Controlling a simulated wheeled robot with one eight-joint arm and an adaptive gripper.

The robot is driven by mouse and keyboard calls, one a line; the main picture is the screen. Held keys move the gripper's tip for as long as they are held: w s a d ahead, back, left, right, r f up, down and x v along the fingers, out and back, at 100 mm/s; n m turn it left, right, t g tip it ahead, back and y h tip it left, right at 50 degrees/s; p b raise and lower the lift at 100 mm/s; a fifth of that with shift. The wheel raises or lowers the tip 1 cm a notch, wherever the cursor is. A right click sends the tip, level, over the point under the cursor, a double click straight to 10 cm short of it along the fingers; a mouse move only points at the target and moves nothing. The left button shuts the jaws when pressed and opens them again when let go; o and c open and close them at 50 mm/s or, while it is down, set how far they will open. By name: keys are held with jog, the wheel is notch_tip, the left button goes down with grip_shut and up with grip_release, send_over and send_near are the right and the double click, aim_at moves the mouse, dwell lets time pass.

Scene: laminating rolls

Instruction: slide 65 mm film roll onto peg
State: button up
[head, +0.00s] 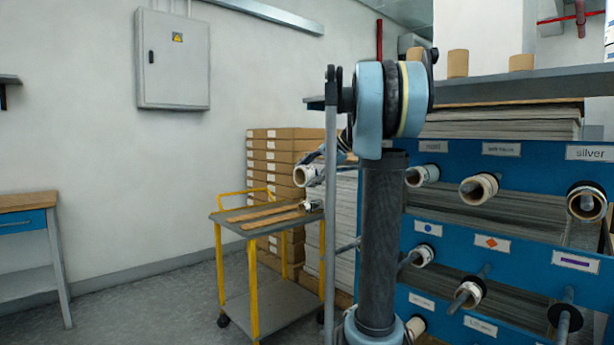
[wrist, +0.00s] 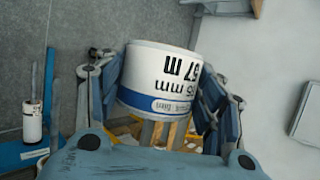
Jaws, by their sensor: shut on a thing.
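My gripper (wrist: 161,82) is shut on a white film roll (wrist: 158,76). The roll's printed label, upside down in the wrist view, reads "65 mm" and "57 m" above a blue band. In the head view the held roll (head: 304,176) is above the yellow cart, left of the blue rack (head: 434,206). Several pegs stick out of the rack, many carrying rolls, such as the peg (head: 464,295) in the lower row. I cannot tell which peg is meant. The held roll is apart from the pegs.
A yellow-framed cart (head: 256,222) with brown strips on top stands below the roll. Stacked cartons (head: 270,150) are behind it. A roll on a peg (wrist: 33,115) shows at the left of the wrist view. A wall cabinet (head: 172,60) and workbench (head: 27,202) are farther left, with open floor between.

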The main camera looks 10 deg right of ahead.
aim_at(334, 170)
jog(key=shift+w+d, duration=0.8)
jog(key=shift+d, duration=0.05)
jog(key=shift+w+d, duration=1.1)
jog(key=shift+d, duration=0.4)
jog(key=shift+w+d, duration=1.05)
jog(key=shift+d, duration=0.5)
jog(key=shift+w+d, duration=1.1)
jog(key=shift+d, duration=0.4)
jog(key=o, duration=1.2)
